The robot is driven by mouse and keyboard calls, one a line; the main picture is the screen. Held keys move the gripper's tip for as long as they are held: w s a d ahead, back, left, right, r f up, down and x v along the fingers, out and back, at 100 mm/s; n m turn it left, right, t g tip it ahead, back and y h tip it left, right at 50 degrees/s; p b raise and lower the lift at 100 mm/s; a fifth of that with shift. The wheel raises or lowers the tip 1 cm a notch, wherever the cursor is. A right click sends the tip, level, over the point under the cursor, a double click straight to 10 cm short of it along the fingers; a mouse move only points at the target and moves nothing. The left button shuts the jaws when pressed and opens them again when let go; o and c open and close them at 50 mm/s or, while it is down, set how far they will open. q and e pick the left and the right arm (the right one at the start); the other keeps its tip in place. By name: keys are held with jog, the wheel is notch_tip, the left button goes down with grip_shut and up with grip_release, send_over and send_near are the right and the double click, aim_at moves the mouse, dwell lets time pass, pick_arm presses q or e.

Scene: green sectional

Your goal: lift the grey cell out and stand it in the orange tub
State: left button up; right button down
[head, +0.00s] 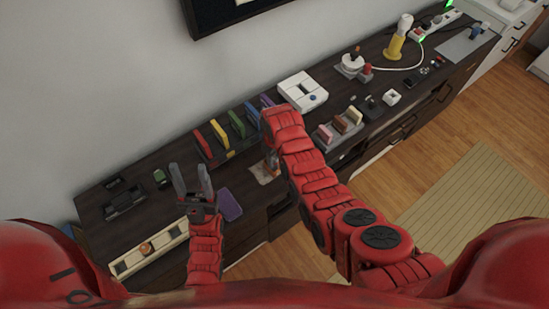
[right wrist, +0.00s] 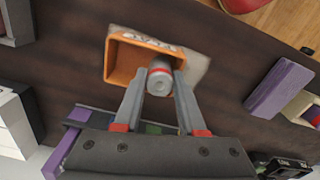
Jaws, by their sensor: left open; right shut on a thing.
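The orange tub (right wrist: 122,62) lies below my right gripper in the right wrist view, its opening facing the camera and a pale label strip on its rim. The grey cell (right wrist: 160,80), a small cylinder with a red band, is clamped between the fingertips of my right gripper (right wrist: 163,76). It overlaps the right part of the tub's opening; I cannot tell how deep it is. In the head view the tub (head: 264,174) is partly hidden by my right arm. My left gripper (head: 189,172) is open and empty above the table's left part.
A rack of coloured upright plates (head: 220,137) stands behind the tub. A purple slab (head: 229,205) lies beside my left gripper. A cream tray (head: 150,248) is at the front left, and a white box (head: 302,92) stands beyond my right arm.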

jog(key=shift+c, duration=2)
grip_release()
jog(key=shift+r+p, duration=0.35)
jog(key=shift+r, duration=0.05)
notch_tip(320, 180, up, 8)
jog(key=p, duration=0.4)
notch_tip(320, 180, up, 9)
jog(key=p, duration=0.2)
jog(key=shift+f+p, duration=0.2)
jog(key=shift+p, duration=0.1)
jog(key=shift+f, duration=0.1)
